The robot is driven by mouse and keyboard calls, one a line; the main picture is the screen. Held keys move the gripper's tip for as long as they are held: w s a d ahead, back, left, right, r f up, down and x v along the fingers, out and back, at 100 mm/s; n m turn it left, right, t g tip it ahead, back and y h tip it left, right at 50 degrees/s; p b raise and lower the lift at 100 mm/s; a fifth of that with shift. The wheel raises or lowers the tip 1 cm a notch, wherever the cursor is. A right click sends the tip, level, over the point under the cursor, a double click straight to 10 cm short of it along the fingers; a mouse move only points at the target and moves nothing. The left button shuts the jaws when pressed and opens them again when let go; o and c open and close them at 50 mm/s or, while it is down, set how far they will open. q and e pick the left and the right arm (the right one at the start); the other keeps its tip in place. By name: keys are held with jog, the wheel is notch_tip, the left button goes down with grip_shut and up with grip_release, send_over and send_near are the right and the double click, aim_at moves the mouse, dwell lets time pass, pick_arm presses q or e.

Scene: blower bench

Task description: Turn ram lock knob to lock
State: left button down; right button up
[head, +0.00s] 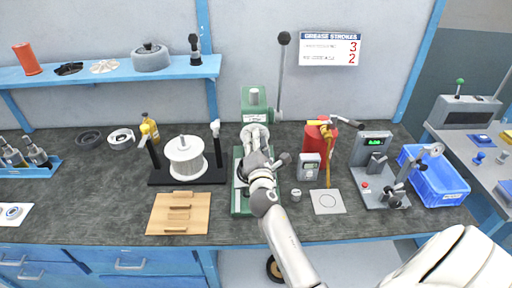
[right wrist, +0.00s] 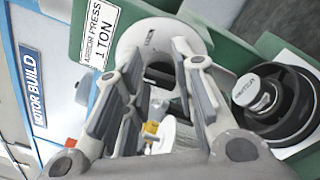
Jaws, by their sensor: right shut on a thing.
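The green arbor press (head: 254,97) stands on the bench at the middle of the head view, with its long black-knobbed lever (head: 283,62) upright. My right gripper (head: 256,148) reaches up to the front of the press, over its white round parts. In the right wrist view the fingers of my right gripper (right wrist: 156,58) point at a white disc (right wrist: 150,38) with small, unreadable text. They close around a dark, mostly hidden piece (right wrist: 160,72) in front of it, apparently the ram lock knob. Its turn position cannot be read. My left gripper is not in view.
A wooden block (head: 180,224) and a white spool stand (head: 186,156) are left of the press. A red can (head: 313,139), a grey meter (head: 309,167) and a gauge fixture (head: 377,172) are to the right. A blue crate (head: 440,192) stands farther right.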

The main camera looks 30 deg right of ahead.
jog(key=shift+f+m+h+b, duration=0.1)
jog(key=shift+m+h+b, duration=0.1)
jog(key=shift+m+b, duration=1.8)
jog(key=shift+f+m+h+b, duration=0.15)
jog(key=shift+m+b, duration=0.5)
jog(key=shift+m, duration=2.55)
jog(key=o, duration=1)
jog(key=shift+r, duration=0.1)
jog(key=shift+o, duration=0.2)
